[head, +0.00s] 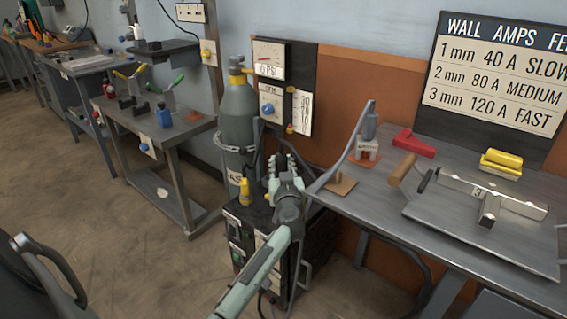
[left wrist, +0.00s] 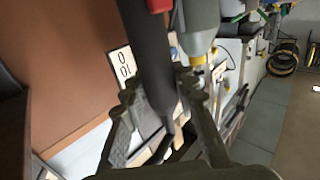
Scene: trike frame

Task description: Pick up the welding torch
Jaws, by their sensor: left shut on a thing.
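My left gripper (head: 281,170) is above the dark welding machine, in front of the gas cylinder, with its fingers pointing away from me. In the left wrist view the same gripper (left wrist: 160,95) has its fingers on both sides of a dark, rod-like handle with a red part at its upper end, which I take for the welding torch (left wrist: 148,50). The gripper is shut on it. In the head view the torch is mostly hidden by the gripper and I cannot make out its outline. My right gripper is not in view.
The grey gas cylinder (head: 238,118) stands chained just behind the gripper. The welding machine (head: 250,240) is below it. At right, the steel bench (head: 385,205) holds a metal plate with a T-shaped piece (head: 490,208), a red block (head: 413,143) and a yellow block (head: 501,162).

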